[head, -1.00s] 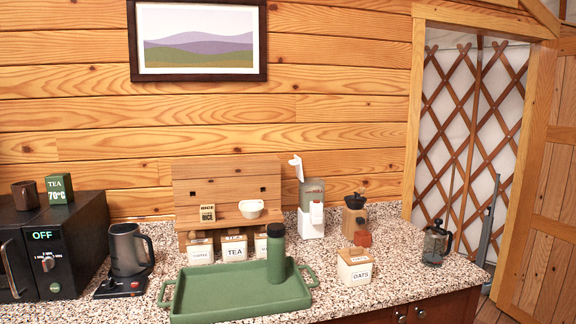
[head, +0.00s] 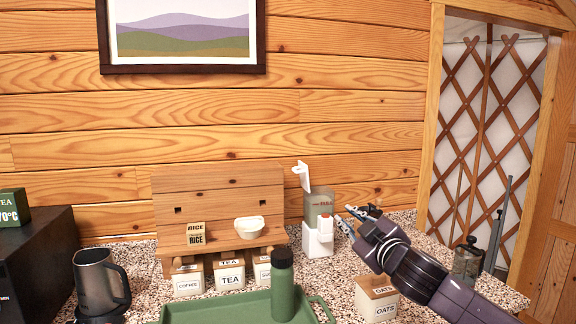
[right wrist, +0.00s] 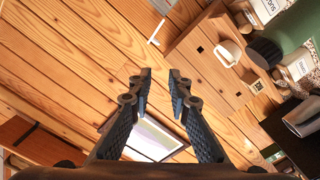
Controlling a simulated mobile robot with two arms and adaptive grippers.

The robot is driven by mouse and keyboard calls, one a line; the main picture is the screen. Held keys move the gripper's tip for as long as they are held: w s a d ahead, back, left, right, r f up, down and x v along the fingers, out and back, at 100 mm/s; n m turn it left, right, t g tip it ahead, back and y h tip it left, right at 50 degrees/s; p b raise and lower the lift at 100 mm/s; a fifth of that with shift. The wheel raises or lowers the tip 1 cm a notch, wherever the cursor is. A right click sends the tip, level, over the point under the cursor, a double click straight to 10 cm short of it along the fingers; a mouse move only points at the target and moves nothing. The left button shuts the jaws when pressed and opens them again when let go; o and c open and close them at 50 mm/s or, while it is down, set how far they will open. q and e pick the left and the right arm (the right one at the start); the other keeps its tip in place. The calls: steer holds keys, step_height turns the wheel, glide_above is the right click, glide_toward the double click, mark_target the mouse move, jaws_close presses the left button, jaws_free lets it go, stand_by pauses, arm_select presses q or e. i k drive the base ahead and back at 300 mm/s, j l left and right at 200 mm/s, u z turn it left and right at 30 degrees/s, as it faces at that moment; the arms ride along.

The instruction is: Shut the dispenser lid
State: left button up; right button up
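The dispenser (head: 319,238) stands on the counter, white with a clear, grey-looking hopper (head: 319,205). Its white lid (head: 302,176) is open and stands up at the left of the hopper's top. My right gripper (head: 344,217) is just right of the hopper in the head view, apart from the lid, with its fingers pointing left. In the right wrist view my right gripper (right wrist: 159,76) is open, with nothing between its fingers. A thin white piece (right wrist: 156,32) beyond the fingertips there looks like the lid. My left gripper is not in view.
A wooden shelf unit (head: 160,220) with a bowl (head: 249,228) stands left of the dispenser. A green bottle (head: 282,285) on a green tray (head: 228,309) is in front. An oats box (head: 377,300) is below my right arm, and a glass press (head: 467,261) is at right.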

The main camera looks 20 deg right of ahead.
mark_target(304, 171)
steer(key=i+l, duration=0.1)
steer(key=i, duration=1.1)
